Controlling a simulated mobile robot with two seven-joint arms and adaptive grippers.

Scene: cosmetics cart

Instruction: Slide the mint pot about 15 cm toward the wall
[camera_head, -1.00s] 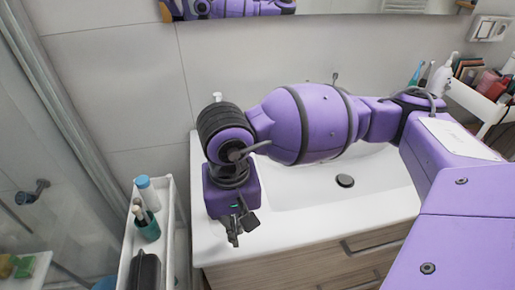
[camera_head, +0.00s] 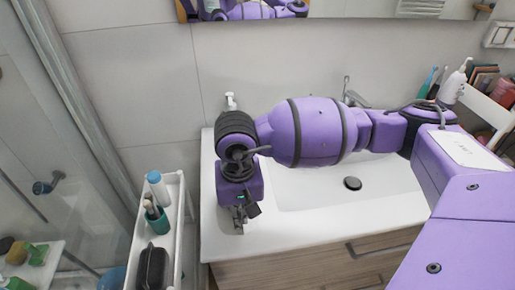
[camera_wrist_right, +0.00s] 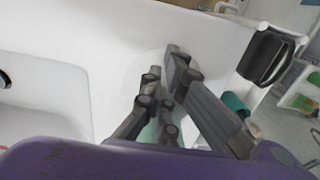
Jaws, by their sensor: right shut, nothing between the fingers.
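The mint pot (camera_head: 157,222) is a small teal-green cup holding brushes. It stands on the narrow white cart (camera_head: 181,235) left of the washbasin, between a blue-capped white bottle and a black case. In the right wrist view a green piece (camera_wrist_right: 236,104), likely the pot, shows partly behind a finger. My right gripper (camera_head: 241,222) is shut and empty, pointing down over the left end of the white basin counter, to the right of the pot and apart from it. Its fingers (camera_wrist_right: 162,64) also show in the wrist view. My left gripper is not in view.
The blue-capped bottle (camera_head: 158,188) stands at the pot's wall side and the black case (camera_head: 152,267) at its near side. The tiled wall (camera_head: 150,100) is behind. The basin counter (camera_head: 215,240) borders the cart's right. A glass shower panel is at left.

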